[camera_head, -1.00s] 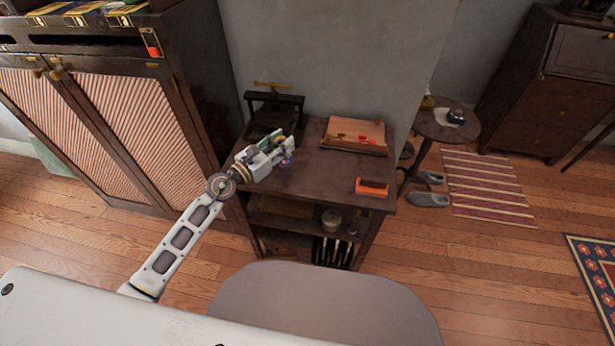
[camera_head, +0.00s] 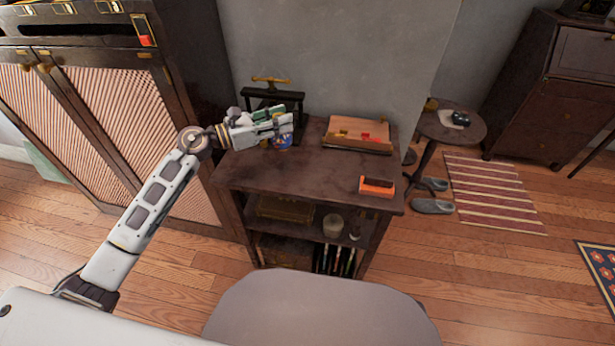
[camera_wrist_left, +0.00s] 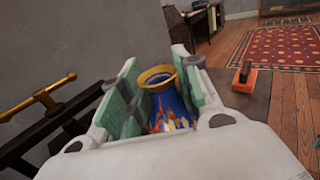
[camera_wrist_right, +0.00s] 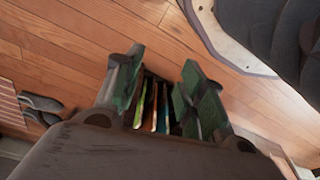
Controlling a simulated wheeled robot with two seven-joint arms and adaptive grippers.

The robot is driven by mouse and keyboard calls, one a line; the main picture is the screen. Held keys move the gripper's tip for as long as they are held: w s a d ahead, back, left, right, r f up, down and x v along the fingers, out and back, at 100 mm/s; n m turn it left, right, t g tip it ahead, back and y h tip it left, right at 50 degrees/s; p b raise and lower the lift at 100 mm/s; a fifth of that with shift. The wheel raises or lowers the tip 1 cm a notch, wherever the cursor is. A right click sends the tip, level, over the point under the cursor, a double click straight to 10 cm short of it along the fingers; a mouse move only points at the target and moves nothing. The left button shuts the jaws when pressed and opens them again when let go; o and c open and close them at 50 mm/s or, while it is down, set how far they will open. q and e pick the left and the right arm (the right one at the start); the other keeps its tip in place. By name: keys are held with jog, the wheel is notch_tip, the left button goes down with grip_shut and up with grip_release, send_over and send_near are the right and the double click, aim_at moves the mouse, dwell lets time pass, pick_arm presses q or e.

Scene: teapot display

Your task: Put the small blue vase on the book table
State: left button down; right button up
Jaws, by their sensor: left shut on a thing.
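The small blue vase (camera_wrist_left: 168,108) has a gold rim and a red and yellow pattern. It stands between the fingers of my left gripper (camera_wrist_left: 155,95), which is shut on it. In the head view my left gripper (camera_head: 282,122) is over the back left part of the dark book table (camera_head: 290,178), and a bit of the vase (camera_head: 284,142) shows below the fingers. I cannot tell whether the vase touches the tabletop. My right gripper (camera_wrist_right: 160,85) shows only in its own wrist view, with its fingers apart and nothing between them.
A dark press with a brass handle (camera_head: 270,80) stands at the table's back left, close to my left gripper. A wooden box (camera_head: 358,136) is at the back and an orange block (camera_head: 377,186) at the right. The front middle of the tabletop is clear.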

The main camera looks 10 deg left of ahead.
aim_at(280, 136)
pick_arm(q)
jog(key=shift+s+a+r+m+g+h+b, duration=0.1)
jog(key=shift+r+m+g+h+b, duration=0.2)
jog(key=shift+r+g, duration=0.15)
pick_arm(e)
jog(key=shift+w+a+r, duration=0.15)
jog(key=shift+r, duration=0.65)
pick_arm(q)
notch_tip(280, 136, down, 6)
jog(key=shift+r+b, duration=0.25)
jog(key=shift+b, duration=0.3)
jog(key=shift+f, duration=0.4)
pick_arm(e)
jog(key=shift+w+a+r, duration=0.1)
jog(key=shift+a+r, duration=0.05)
jog(key=shift+r, duration=0.5)
jog(key=shift+w+a+r, duration=0.1)
jog(key=shift+r, duration=0.5)
jog(key=shift+s+f, duration=0.1)
jog(key=shift+f, duration=0.05)
